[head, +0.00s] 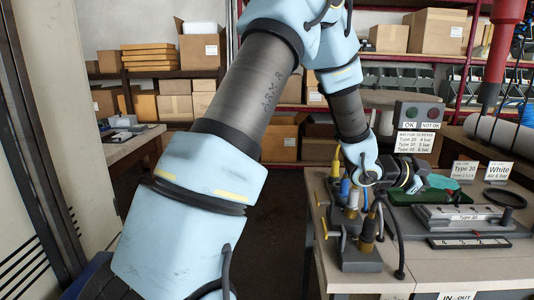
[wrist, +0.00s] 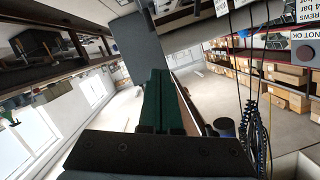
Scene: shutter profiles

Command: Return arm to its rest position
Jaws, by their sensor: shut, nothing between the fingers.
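My arm (head: 262,90) rises from the lower left of the head view, bends at the top and comes down over the right-hand workbench (head: 465,270). My gripper (head: 412,176) is at its end, turned sideways to the right above the back of the bench. In the wrist view the two dark green fingers of my gripper (wrist: 162,85) lie side by side, shut with nothing between them. What lies directly under the gripper is partly hidden.
Close to my wrist stand a rack of tools (head: 360,255) and a sign with OK and NOT OK buttons (head: 418,115). A fixture marked Type 30 (head: 465,218) lies on the bench. A red tool (head: 500,40) hangs at right. Shelves with boxes (head: 175,107) stand behind; floor between benches is clear.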

